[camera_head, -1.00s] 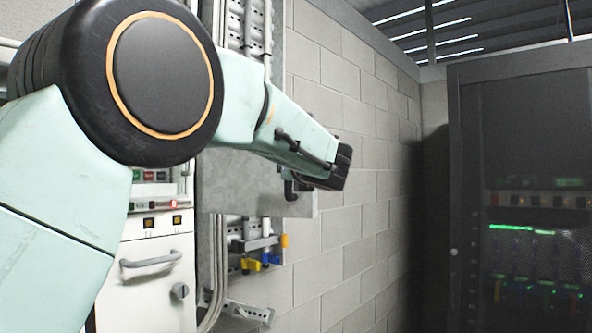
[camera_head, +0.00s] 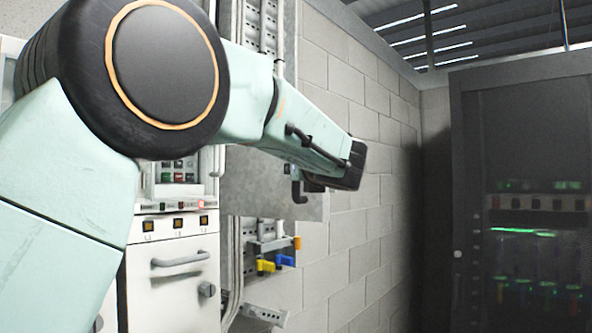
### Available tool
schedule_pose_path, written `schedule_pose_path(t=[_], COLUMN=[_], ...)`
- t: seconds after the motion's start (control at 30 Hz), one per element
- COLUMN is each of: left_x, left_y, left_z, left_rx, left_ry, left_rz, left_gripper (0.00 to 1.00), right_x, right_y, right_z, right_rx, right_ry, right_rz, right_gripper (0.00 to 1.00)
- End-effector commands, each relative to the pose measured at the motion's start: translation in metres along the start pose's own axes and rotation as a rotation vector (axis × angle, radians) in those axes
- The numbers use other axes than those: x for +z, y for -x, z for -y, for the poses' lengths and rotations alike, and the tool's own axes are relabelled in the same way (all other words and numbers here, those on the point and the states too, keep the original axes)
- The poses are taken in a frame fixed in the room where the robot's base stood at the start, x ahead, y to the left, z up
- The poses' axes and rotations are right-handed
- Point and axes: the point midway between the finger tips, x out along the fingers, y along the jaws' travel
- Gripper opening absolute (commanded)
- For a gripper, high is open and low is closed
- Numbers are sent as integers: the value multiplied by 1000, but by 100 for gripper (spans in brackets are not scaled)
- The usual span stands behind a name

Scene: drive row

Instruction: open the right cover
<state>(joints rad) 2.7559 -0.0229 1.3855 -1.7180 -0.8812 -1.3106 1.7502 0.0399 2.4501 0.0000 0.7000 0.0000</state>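A grey metal panel (camera_head: 252,188), which may be the right cover, stands out from the wall behind my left arm. A dark bent handle or hook (camera_head: 298,187) shows near its right side. My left arm's pale green links cross in front of the panel and hide its upper part. My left gripper (camera_head: 350,172) is dark, seen from the side, in front of the brick wall at the panel's upper right. Its fingers overlap, so I cannot tell whether it is open or touching the handle. My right gripper is not in view.
A white cabinet (camera_head: 172,290) with a grey handle and indicator lamps stands at lower left. Blue and yellow valve levers (camera_head: 273,264) sit below the panel. A dark rack (camera_head: 520,120) with green lights stands at right. The brick wall (camera_head: 355,235) between is bare.

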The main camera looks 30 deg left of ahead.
Motion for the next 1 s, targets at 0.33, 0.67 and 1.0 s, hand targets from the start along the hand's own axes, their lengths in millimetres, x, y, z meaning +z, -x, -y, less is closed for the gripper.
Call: schedule_pose_path(t=[0.33,0.67,1.0], left_x=[-5,-5,-3], left_y=[-1,-2,-1], left_z=[3,3,1], left_rx=[-5,-7,-6], left_ry=[-2,-3,-2], left_rz=[-8,-8,-4], left_gripper=[0,0,38], right_x=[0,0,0], right_y=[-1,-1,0], right_z=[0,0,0], right_rx=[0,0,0], right_ry=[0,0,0], right_rz=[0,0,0], right_gripper=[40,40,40])
